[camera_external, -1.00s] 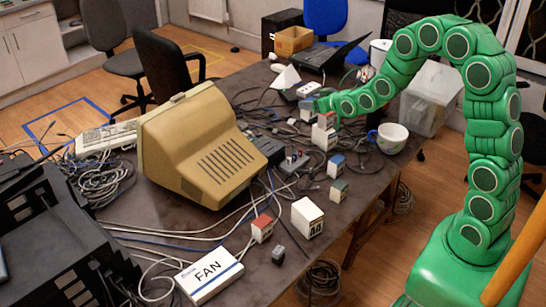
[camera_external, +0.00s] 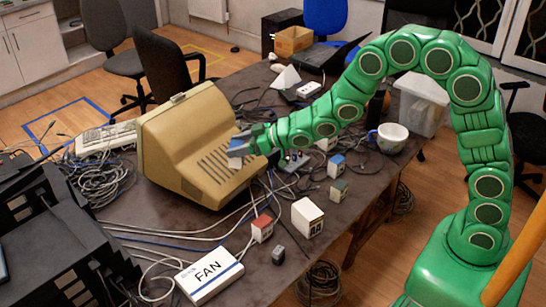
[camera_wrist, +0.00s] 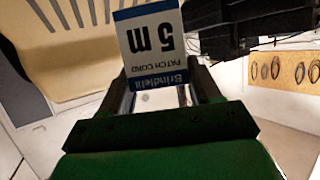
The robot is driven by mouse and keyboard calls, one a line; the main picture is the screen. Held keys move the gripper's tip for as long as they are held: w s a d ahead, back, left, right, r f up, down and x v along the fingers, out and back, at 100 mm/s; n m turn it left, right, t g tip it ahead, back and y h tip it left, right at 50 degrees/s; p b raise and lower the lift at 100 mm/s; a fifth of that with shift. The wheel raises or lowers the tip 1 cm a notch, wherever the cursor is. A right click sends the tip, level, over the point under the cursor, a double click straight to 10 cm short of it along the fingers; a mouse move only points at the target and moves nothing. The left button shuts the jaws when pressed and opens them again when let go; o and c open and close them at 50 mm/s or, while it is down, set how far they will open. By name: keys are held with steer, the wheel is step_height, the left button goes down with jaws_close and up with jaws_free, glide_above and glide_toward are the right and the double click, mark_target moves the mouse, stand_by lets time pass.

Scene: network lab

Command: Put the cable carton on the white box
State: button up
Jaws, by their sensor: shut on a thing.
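The cable carton (camera_wrist: 152,50), white and blue with "PATCH CORD 5 m" upside down, is between the fingers of my gripper (camera_wrist: 162,90) in the wrist view. In the external view my gripper (camera_external: 248,143) is shut on the carton (camera_external: 236,149), in front of the monitor's right side. A flat white box (camera_external: 209,278) marked "FAN", with a blue stripe, lies at the table's near edge. Nothing rests on either box.
The beige monitor (camera_external: 190,150) stands close beside my gripper. Loose cables cross the table. A cup (camera_external: 390,138) stands at the right edge.

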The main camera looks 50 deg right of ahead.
steer(key=s+a+n+g+y, duration=0.3)
steer(key=s+a, duration=0.2)
steer(key=a, duration=0.9)
steer(key=n+g+y, duration=0.1)
steer(key=n+g, duration=0.2)
steer(key=n, duration=0.1)
glide_above(214, 267)
steer(key=shift+f, duration=7.5)
steer(key=o, duration=1.1)
steer(key=shift+y, duration=0.3)
steer(key=shift+o, duration=0.2)
